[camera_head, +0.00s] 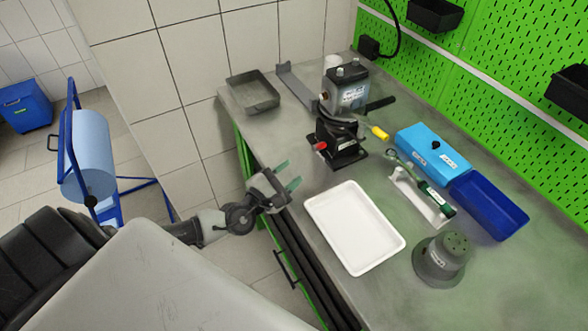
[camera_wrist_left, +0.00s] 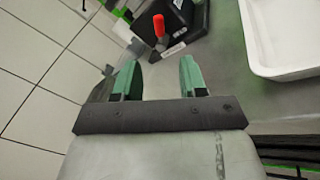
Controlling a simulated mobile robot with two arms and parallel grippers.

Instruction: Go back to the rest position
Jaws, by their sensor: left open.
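My left gripper (camera_head: 288,174) is open and empty at the left edge of the workbench, with its green fingers pointing toward the bench. In the left wrist view, the two green fingertips (camera_wrist_left: 158,75) stand apart with nothing between them. A black device with a red knob (camera_head: 336,143) sits on the bench ahead of the gripper and apart from it. It also shows beyond the fingers in the left wrist view (camera_wrist_left: 182,22). A white tray (camera_head: 316,211) lies to the right of the gripper. My right gripper does not show in either view.
The grey bench also holds a pump unit (camera_head: 345,92), a grey metal tray (camera_head: 231,81), a blue box (camera_head: 432,150), an open blue bin (camera_head: 489,203), a white holder with a green tool (camera_head: 437,197) and a dark grey round fixture (camera_head: 441,262). A green pegboard (camera_head: 500,65) stands behind.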

